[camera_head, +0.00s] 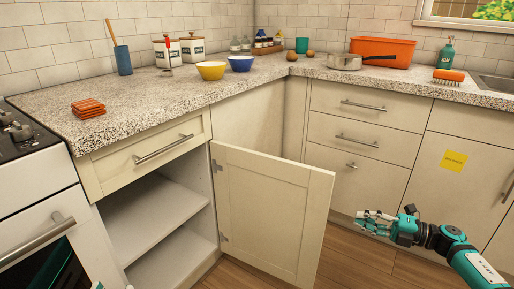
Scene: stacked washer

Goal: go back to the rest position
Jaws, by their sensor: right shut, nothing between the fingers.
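My right gripper (370,221) is at the lower right, shut and empty. It is in front of the lower drawers, to the right of an open cabinet door (272,212), and apart from it. My arm comes in from the lower right corner.
The cabinet door swings out over the floor, baring empty shelves (155,213). A stove (38,195) stands at the left. The granite counter (160,95) holds bowls, canisters, an orange bin (382,52) and a pan. Wooden floor (350,262) is clear around the gripper.

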